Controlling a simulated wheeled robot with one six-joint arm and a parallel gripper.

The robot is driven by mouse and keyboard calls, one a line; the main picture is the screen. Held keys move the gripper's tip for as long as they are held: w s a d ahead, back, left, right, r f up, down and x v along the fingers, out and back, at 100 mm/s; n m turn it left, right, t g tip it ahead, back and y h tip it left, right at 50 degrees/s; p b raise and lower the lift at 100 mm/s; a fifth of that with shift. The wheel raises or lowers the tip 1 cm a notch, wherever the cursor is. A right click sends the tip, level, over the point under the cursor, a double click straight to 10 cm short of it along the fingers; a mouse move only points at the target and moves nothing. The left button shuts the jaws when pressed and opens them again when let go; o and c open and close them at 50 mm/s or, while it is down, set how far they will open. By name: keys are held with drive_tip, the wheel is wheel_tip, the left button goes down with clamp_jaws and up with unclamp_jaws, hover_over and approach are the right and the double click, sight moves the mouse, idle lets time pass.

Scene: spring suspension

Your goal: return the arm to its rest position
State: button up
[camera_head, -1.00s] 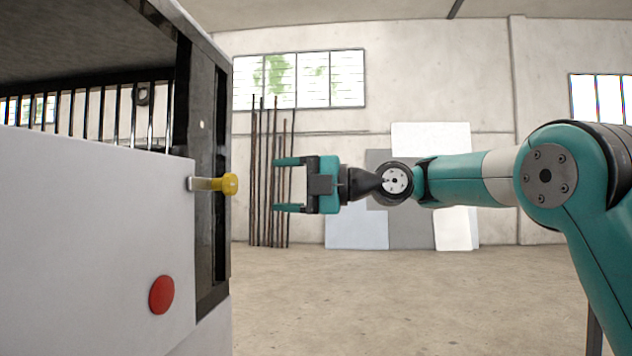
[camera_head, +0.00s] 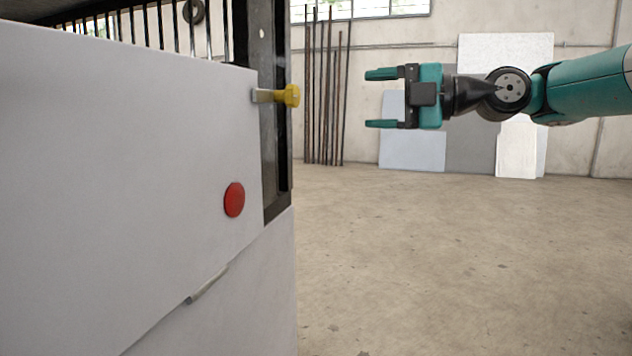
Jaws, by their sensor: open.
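My gripper (camera_head: 382,97) is teal and black and hangs in the air right of the white cabinet. Its two fingers point left, are spread apart, and hold nothing. My arm (camera_head: 585,85) stretches from the gripper to the right edge of the picture. The gripper is clear of the yellow knob (camera_head: 291,95) on the cabinet's side, with a gap between them.
The white cabinet (camera_head: 120,190) fills the left, with a red button (camera_head: 234,200), a thin slot or handle (camera_head: 207,285) and dark bars (camera_head: 160,28) on top. Rods (camera_head: 325,90) and panels (camera_head: 470,120) lean on the back wall. The floor (camera_head: 450,250) is clear.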

drive_tip(key=s+a+f+m+g+h+p, duration=0.2)
drive_tip(key=s+a+f+m+h+p, duration=0.15)
drive_tip(key=s+m, duration=0.35)
drive_tip(key=s+a+f+m+g+h+p, duration=0.1)
drive_tip(key=s+a+f+m+h+p, duration=0.2)
drive_tip(key=s+m, duration=0.35)
drive_tip(key=s+d+f+m+g+h+p, duration=0.2)
drive_tip(key=s+d+f+m+p, duration=0.15)
drive_tip(key=s, duration=0.45)
drive_tip(key=s+d+f+m+g+h+p, duration=0.25)
drive_tip(key=s+m, duration=0.25)
drive_tip(key=s, duration=0.3)
wheel_tip(320, 180, up, 36)
drive_tip(key=m+p, duration=0.1)
drive_tip(key=p, duration=3.6)
drive_tip(key=shift+s+d+t+h, duration=0.3)
drive_tip(key=shift+s+t+h, duration=0.05)
drive_tip(key=shift+s+h, duration=0.1)
